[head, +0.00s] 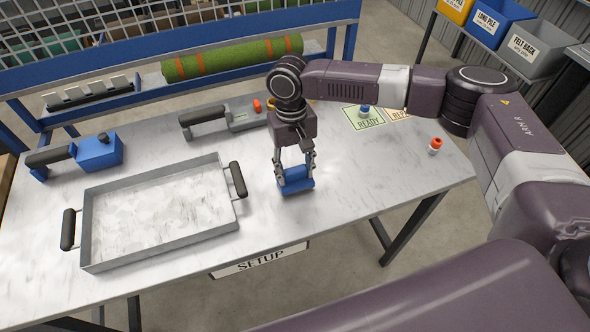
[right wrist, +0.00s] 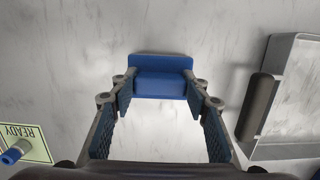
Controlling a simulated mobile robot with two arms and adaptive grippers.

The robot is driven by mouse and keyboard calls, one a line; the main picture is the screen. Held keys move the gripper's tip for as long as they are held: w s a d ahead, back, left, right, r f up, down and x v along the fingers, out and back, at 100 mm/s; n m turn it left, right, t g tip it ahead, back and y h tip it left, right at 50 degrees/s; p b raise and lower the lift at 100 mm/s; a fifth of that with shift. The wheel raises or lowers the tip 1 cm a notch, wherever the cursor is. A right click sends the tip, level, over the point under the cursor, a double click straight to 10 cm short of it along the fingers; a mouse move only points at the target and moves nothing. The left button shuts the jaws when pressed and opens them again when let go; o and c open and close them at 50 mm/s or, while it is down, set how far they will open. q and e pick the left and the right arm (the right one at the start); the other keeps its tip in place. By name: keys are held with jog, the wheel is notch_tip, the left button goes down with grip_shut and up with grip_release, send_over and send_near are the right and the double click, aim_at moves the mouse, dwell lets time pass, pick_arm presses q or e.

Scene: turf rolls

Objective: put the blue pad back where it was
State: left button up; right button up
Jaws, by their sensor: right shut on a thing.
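The blue pad (head: 297,186) is in the grip of my right gripper (head: 294,171), over the middle of the table's front half. In the right wrist view the blue pad (right wrist: 160,80) sits between the two fingertips, with a raised block facing me and a wider plate behind it. The right gripper (right wrist: 160,92) is shut on it, and the fingers stand on either side of the block. The pad is at or just above the tabletop; I cannot tell if it touches. My left gripper is not in view.
A metal tray (head: 238,212) with black handles lies left of the pad. A blue tool (head: 100,152) and a grey tool (head: 205,117) lie behind. A READY card (head: 362,124) and a red-topped peg (head: 435,146) are to the right. A green turf roll (head: 232,60) lies at the back.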

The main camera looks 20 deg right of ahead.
jog(key=shift+f, duration=0.35)
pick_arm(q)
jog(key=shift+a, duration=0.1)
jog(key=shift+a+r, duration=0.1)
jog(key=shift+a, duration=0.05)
pick_arm(e)
jog(key=o, duration=1.1)
jog(key=shift+f, duration=0.1)
pick_arm(q)
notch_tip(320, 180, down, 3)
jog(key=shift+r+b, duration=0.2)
jog(key=shift+b, duration=1.05)
pick_arm(e)
notch_tip(320, 180, up, 12)
jog(key=w, duration=0.1)
jog(key=shift+w, duration=0.25)
jog(key=shift+s, duration=0.1)
